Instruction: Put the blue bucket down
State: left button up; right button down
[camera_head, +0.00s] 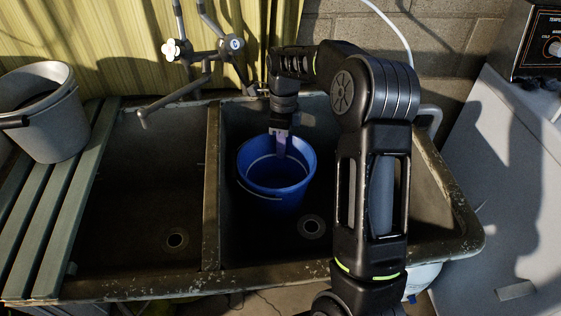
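The blue bucket (272,201) is upright inside the right basin of the double sink (212,190), left of the drain (312,226). I cannot tell whether its base touches the basin floor. A thin light handle wire hangs along its front. My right gripper (281,146) points down over the back part of the bucket's opening, with its fingers reaching to or just inside the rim. Whether the fingers are closed on the handle or rim is too small to tell. My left gripper is not in view.
A faucet (185,92) reaches over the empty left basin. A grey bucket (50,115) stands on the slatted green board (48,215) at the left. A white appliance (505,190) stands right of the sink. A curtain and block wall are behind.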

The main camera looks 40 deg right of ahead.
aim_at(281, 164)
notch_tip(281, 164, down, 6)
jog(key=shift+r, duration=0.1)
jog(key=shift+w, duration=0.2)
jog(key=shift+b, duration=0.3)
jog(key=shift+f, duration=0.7)
jog(key=c, duration=1.6)
grip_release()
jog(key=shift+c, duration=0.2)
